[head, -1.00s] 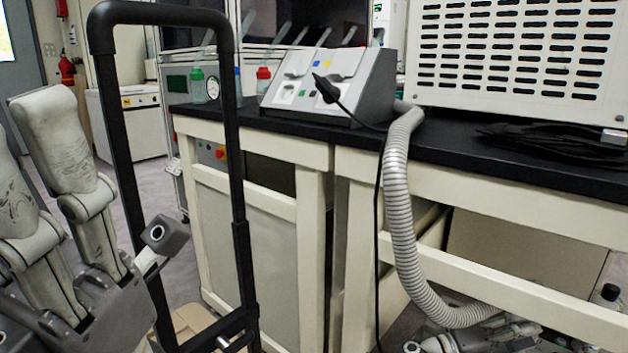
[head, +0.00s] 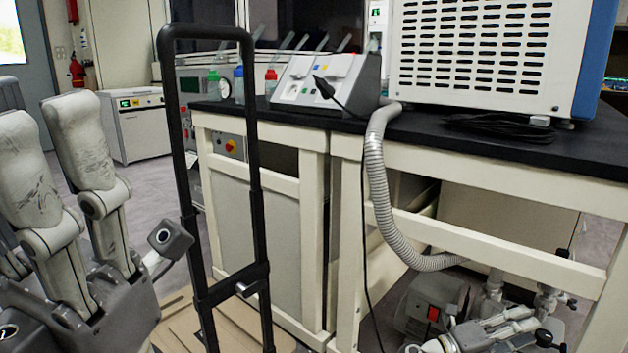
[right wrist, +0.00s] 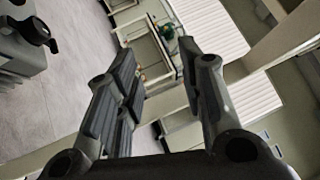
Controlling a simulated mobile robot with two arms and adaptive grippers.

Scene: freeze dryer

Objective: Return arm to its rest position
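My left gripper (head: 50,150) stands close to the camera at the left edge of the head view. Its pale, scuffed fingers point up and are straight, with nothing seen between them; part of it is cut off by the frame. My right gripper (head: 500,332) is low at the bottom right of the head view, in front of the bench's lower part. Its outline mixes with the fittings behind it. In the right wrist view, the dark fingers of the right gripper (right wrist: 160,80) are spread apart with nothing between them.
A black cart handle (head: 257,150) rises just right of the left gripper. The black-topped bench (head: 440,140) carries a control box (head: 370,85) and a vented machine (head: 545,20). A ribbed hose (head: 376,180) runs down towards a pump (head: 425,300). Floor is open at left (head: 160,195).

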